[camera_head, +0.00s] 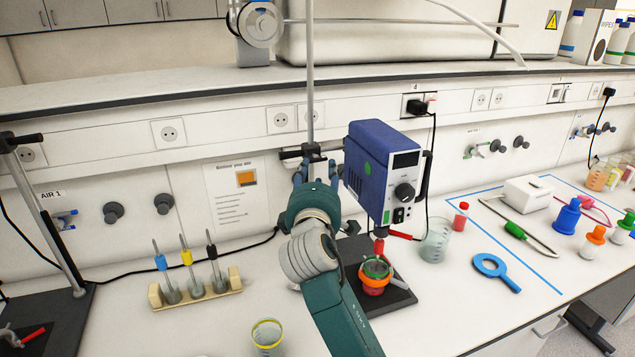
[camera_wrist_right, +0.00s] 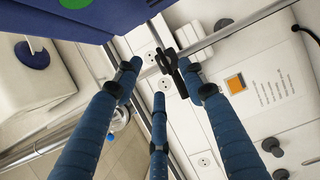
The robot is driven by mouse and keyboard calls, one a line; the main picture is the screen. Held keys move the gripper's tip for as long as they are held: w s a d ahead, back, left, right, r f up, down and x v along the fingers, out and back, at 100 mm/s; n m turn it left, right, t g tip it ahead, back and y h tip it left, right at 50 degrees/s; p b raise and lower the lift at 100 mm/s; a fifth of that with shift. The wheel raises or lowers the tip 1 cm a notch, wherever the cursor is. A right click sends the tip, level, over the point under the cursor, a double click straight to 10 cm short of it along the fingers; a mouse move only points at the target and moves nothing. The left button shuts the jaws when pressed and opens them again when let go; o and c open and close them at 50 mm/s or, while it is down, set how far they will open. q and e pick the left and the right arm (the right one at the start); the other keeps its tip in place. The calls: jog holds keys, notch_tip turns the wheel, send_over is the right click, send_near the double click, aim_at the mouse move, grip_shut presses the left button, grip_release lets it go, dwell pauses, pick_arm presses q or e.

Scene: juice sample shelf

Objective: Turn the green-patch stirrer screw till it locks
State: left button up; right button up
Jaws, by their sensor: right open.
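The stirrer (camera_head: 382,165) is a blue box with a light front panel and a black knob. A green patch (camera_head: 367,168) marks its side, and it also shows in the wrist view (camera_wrist_right: 38,44). A black clamp screw (camera_wrist_right: 168,62) sits by the metal rod behind the stirrer. In the head view the dark clamp (camera_head: 290,154) shows just beyond my fingers. My right gripper (camera_head: 316,172) is open, its three fingers spread and pointing at the clamp. In the wrist view the screw lies between the fingertips (camera_wrist_right: 160,78); I cannot tell whether they touch it. My left gripper is not in view.
An orange-ringed beaker (camera_head: 376,273) stands under the stirrer on a black base (camera_head: 400,297). A glass beaker (camera_head: 435,245) is right of it. A wooden rack (camera_head: 235,280) with three tubes stands left of my arm. A yellow-rimmed beaker (camera_head: 267,337) is at the front.

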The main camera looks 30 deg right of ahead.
jog(key=v, duration=0.5)
dwell(0.4)
